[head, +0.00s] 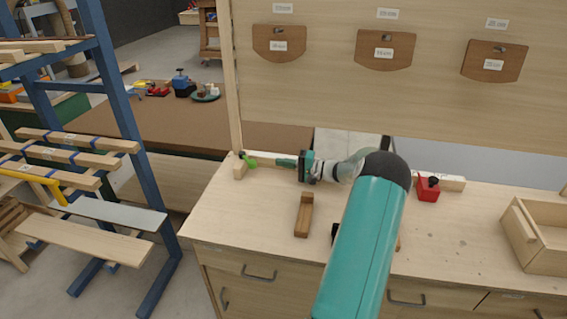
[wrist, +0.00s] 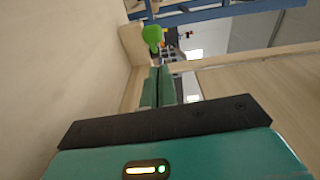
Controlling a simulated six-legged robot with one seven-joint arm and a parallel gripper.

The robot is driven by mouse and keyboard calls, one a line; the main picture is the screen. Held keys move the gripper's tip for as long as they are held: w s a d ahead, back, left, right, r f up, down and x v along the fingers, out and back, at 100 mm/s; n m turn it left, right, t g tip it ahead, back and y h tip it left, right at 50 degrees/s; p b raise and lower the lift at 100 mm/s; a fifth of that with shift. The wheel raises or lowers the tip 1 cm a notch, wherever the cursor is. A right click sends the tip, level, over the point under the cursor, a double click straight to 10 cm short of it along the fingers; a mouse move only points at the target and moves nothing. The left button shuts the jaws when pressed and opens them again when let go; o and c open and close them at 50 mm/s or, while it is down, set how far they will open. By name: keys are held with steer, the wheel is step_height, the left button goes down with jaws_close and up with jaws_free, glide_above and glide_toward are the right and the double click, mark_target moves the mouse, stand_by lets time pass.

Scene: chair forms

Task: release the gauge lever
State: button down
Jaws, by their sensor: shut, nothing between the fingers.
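The gauge lever (head: 250,161) is a small bright green piece at the left end of the wooden strip along the back of the bench. It also shows in the wrist view (wrist: 152,36), just beyond my fingertips. My gripper (head: 279,162) points left toward the lever, with a small gap between them in the head view. Its green fingers show in the wrist view (wrist: 160,70), together and with nothing between them. My arm covers part of the strip to the right.
A red block (head: 428,190) with a black knob sits at the strip's right part. A small wooden piece (head: 304,214) lies on the bench in front of my gripper. An open wooden box (head: 540,236) stands at the right. A blue rack (head: 126,110) stands left of the bench.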

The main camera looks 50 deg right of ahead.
steer(key=x, duration=0.7)
steer(key=shift+w, duration=0.1)
steer(key=shift+a, duration=1.45)
steer(key=shift+w+a, duration=0.2)
steer(key=shift+a, duration=0.4)
steer(key=shift+w+a, duration=0.2)
steer(key=shift+a, duration=0.45)
steer(key=v, duration=1.3)
steer(key=shift+s+d, duration=0.1)
steer(key=shift+s, duration=0.3)
